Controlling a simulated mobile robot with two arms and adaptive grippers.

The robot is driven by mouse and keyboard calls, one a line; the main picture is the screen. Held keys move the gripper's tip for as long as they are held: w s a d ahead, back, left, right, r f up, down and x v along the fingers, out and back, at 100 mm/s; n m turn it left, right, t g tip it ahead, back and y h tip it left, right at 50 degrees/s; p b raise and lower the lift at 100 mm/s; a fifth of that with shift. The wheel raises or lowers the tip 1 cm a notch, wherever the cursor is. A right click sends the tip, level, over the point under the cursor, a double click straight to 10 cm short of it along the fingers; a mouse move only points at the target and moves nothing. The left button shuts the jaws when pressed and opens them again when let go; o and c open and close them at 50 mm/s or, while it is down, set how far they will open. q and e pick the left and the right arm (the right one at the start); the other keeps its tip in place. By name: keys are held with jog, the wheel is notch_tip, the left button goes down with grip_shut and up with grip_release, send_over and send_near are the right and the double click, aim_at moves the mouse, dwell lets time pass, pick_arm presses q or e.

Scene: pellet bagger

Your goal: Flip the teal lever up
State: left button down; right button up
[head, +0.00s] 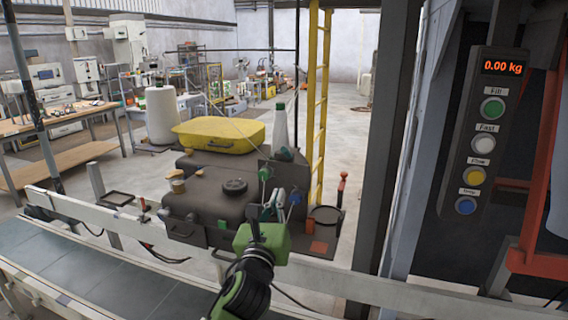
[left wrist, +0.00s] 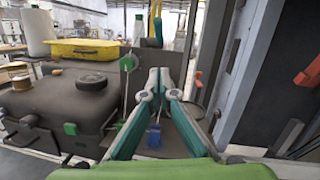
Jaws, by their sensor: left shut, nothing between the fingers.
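My left gripper (head: 274,198) is in front of the dark machine, its green palm towards me. In the left wrist view its two teal-and-grey fingers (left wrist: 162,78) come together at the tips with nothing between them. A small green knob (head: 265,174) stands on the panel beyond the fingers; it also shows in the left wrist view (left wrist: 127,63), left of the fingertips and apart from them. A blue part (head: 295,199) is right of the fingers. My right gripper is not in view.
The dark machine body (head: 205,200) with a round black cap (head: 234,187) is left of the gripper. A yellow case (head: 220,135) lies on top. A white rail (head: 130,208) runs in front. A button box (head: 485,135) hangs at right, reading 0.00 kg.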

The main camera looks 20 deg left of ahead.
pick_arm(q)
jog(key=p, duration=0.2)
send_near(287, 156)
jog(key=w+f, duration=0.2)
jog(key=w, duration=0.2)
jog(key=shift+w+a+r+p, duration=0.1)
jog(key=shift+w+r+p, duration=0.15)
jog(key=shift+r+p, duration=0.3)
jog(key=shift+w+r+p, duration=0.25)
jog(key=shift+r+p, duration=0.15)
jog(key=shift+r, duration=0.2)
jog(key=shift+w+a+r, duration=0.1)
jog(key=shift+w+r, duration=0.2)
jog(key=shift+w, duration=0.15)
